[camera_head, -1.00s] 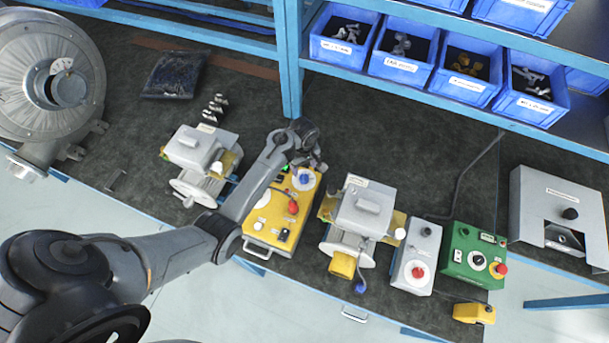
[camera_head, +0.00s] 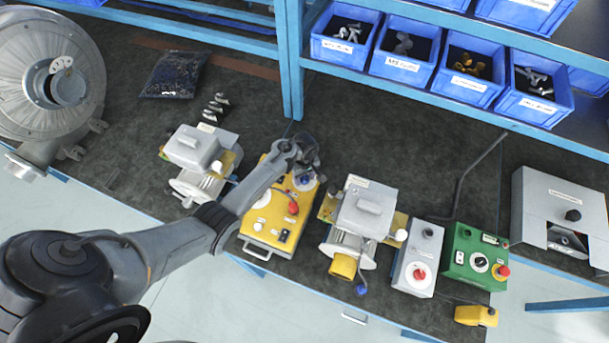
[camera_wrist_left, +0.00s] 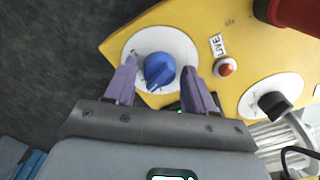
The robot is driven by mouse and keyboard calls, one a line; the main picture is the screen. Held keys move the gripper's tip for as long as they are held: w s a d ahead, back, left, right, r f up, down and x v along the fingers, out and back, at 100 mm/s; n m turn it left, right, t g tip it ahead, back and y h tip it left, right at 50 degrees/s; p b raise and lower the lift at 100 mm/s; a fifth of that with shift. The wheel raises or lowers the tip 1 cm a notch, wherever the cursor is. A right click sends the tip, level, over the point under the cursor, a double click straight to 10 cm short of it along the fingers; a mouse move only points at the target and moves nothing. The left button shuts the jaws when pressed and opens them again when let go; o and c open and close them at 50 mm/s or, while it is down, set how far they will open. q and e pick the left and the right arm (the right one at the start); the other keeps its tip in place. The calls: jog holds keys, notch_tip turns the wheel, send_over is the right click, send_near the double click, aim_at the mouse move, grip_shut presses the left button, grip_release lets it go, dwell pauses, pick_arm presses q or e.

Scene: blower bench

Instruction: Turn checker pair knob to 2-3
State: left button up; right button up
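The yellow checker box (camera_head: 268,222) sits on the bench, with dials, lamps and a red knob (camera_head: 293,208) on its top. In the left wrist view a blue pointer knob (camera_wrist_left: 159,71) stands on a round white dial (camera_wrist_left: 185,47) near the corner of the yellow panel. My left gripper (camera_wrist_left: 160,88) is open, with one purple-grey finger on each side of the blue knob and a gap to it. In the head view my left gripper (camera_head: 305,165) is over the checker's far end and partly hides it. The dial markings are too small to read. My right gripper is not in view.
A red lamp (camera_wrist_left: 226,68) marked LIVE and a black knob (camera_wrist_left: 273,104) are right of the blue knob. Grey machines (camera_head: 200,150) (camera_head: 366,210) stand on both sides of the checker. A green box (camera_head: 475,258) is further right. Blue bins (camera_head: 402,65) sit on the shelf behind.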

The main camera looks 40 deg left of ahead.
pick_arm(q)
jog(key=c, duration=0.8)
jog(key=shift+r+m+p, duration=0.1)
jog(key=shift+m+p, duration=0.25)
jog(key=shift+m, duration=0.05)
jog(key=m+p, duration=0.1)
jog(key=m, duration=0.2)
jog(key=shift+m+p, duration=0.8)
jog(key=shift+m, duration=1.2)
